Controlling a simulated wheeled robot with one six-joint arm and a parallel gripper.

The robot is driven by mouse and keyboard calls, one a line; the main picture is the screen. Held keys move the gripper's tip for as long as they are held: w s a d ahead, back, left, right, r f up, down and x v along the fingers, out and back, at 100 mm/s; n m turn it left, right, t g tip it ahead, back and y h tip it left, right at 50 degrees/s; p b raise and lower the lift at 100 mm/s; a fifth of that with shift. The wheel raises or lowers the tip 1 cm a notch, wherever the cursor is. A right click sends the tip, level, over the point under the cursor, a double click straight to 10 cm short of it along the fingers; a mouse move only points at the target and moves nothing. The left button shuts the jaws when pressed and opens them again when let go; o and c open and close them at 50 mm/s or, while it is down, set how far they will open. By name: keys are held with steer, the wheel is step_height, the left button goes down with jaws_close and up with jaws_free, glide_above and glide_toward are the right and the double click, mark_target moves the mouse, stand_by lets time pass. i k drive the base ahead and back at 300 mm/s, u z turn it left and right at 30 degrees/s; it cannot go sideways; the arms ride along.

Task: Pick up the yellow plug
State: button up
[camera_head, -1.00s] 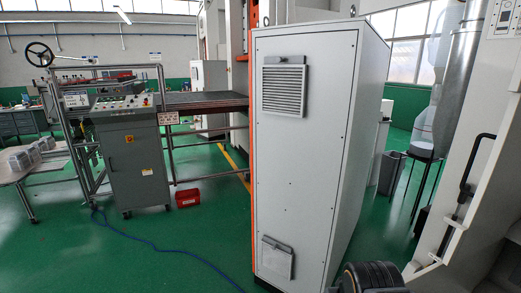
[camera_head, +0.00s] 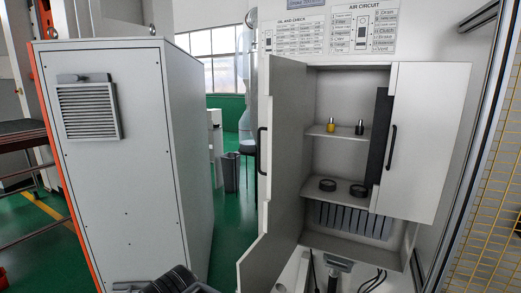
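A small yellow plug (camera_head: 331,127) with a dark top stands on the upper shelf of an open wall cabinet, right of the picture's middle. A similar dark piece (camera_head: 360,127) stands just to its right on the same shelf. My gripper cannot be made out in this view. Only a dark part, likely of my own arm, shows at the bottom edge, well left of and below the cabinet.
The cabinet's left door (camera_head: 272,165) stands open toward me; its right door (camera_head: 427,140) is beside the opening. Two black rings lie on the lower shelf (camera_head: 347,190). A tall grey enclosure (camera_head: 130,190) stands at left.

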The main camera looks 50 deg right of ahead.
mark_target(331, 126)
steer(key=u, duration=0.85)
steer(key=i, duration=0.85)
steer(key=z, duration=3.45)
